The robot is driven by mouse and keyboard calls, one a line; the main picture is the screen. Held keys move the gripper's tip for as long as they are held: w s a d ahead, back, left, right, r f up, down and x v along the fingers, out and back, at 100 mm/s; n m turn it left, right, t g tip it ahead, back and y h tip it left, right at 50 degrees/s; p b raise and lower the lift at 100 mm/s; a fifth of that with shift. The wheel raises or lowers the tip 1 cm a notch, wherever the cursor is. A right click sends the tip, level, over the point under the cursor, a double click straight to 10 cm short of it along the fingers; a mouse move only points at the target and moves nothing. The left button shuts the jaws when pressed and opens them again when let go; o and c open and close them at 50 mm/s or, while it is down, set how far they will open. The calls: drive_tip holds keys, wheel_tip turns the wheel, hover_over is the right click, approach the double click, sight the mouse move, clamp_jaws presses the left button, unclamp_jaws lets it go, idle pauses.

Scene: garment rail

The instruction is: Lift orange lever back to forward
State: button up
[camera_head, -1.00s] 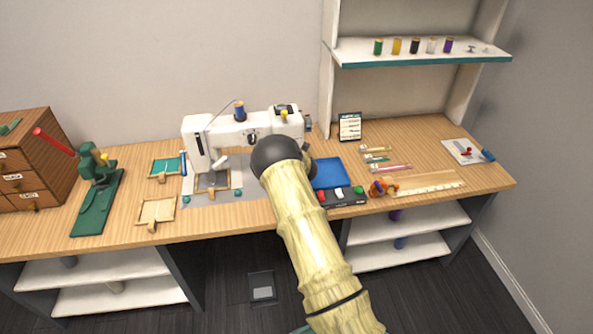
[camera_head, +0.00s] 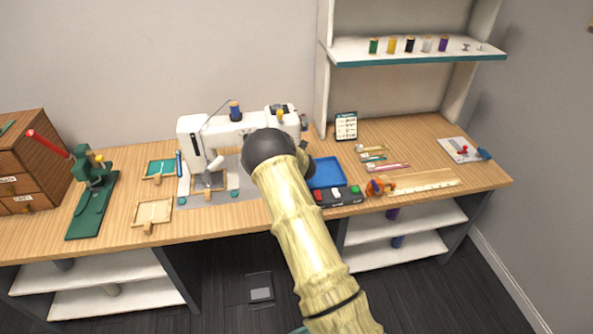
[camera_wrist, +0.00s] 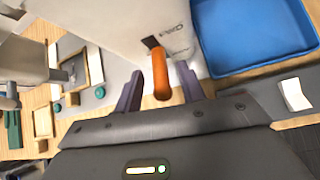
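The orange lever (camera_wrist: 161,76) shows in the wrist view, sticking out from a dark slot in the white sewing machine (camera_wrist: 125,22). My gripper (camera_wrist: 159,80) is open, with its two dark fingers on either side of the lever. A gap shows between the lever and each finger, so it is not gripped. In the head view the white sewing machine (camera_head: 190,135) stands on the wooden table, its right part partly behind my arm. The lever and most of my gripper are hidden there by the arm.
A blue tray (camera_head: 326,173) and a dark switch box (camera_head: 345,199) lie right of the machine. Wooden frames (camera_head: 152,213) lie to its left, beside a green press (camera_head: 92,205) with a red handle. A shelf with thread spools (camera_head: 410,46) stands behind.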

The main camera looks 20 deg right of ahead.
drive_tip(key=b+v, duration=0.2)
drive_tip(key=v, duration=1.3)
